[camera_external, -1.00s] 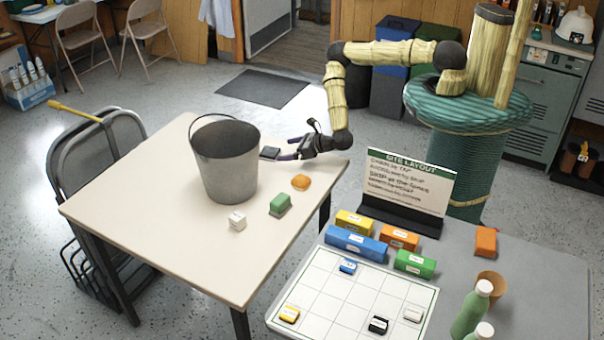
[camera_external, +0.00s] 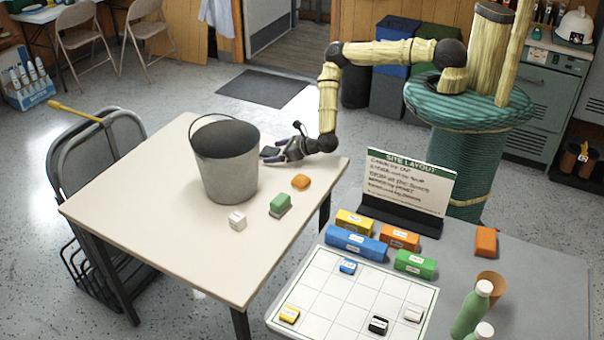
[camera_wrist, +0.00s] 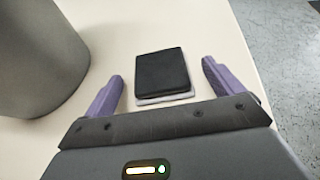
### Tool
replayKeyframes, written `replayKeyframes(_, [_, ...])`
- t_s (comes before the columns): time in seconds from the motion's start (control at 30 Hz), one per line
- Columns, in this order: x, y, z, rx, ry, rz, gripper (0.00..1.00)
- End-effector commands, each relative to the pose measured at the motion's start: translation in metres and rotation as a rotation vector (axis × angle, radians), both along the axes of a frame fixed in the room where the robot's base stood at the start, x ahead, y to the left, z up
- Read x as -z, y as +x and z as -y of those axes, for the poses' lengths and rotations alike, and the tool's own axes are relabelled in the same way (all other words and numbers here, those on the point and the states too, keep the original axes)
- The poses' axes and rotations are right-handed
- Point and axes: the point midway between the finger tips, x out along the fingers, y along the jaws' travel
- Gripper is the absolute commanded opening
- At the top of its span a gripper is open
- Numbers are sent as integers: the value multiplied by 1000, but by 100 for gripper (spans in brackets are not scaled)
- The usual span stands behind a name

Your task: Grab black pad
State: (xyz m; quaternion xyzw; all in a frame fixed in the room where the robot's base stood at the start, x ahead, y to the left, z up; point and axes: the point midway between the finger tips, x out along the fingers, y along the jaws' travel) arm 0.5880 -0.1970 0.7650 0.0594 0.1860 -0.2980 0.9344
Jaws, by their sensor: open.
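The black pad (camera_wrist: 162,70) lies flat on the cream table, with a pale layer showing under its near edge in the wrist view. My gripper (camera_wrist: 162,80) is open, one purple finger to each side of the pad's near end and apart from it. In the external view my gripper (camera_external: 268,154) is low at the table's far right side, just right of the bucket. There the pad is mostly hidden by the gripper and bucket.
A grey metal bucket (camera_external: 228,170) stands close left of the pad. An orange piece (camera_external: 300,181), a green block (camera_external: 280,204) and a white block (camera_external: 238,220) lie nearer on the cream table (camera_external: 170,240). A grey table (camera_external: 520,270) with a grid board stands at right.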

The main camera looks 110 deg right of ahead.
Motion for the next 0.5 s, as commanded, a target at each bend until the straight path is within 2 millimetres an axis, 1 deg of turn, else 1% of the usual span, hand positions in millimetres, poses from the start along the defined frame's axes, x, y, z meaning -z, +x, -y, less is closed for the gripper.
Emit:
replayKeyframes(0.03, [0,0,0,0,0,0,93])
replayKeyframes(0.17, [0,0,0,0,0,0,67])
replayKeyframes(0.2, [0,0,0,0,0,0,59])
replayKeyframes(0.3, [0,0,0,0,0,0,43])
replayKeyframes(0.5, [-1,0,0,0,-1,1,42])
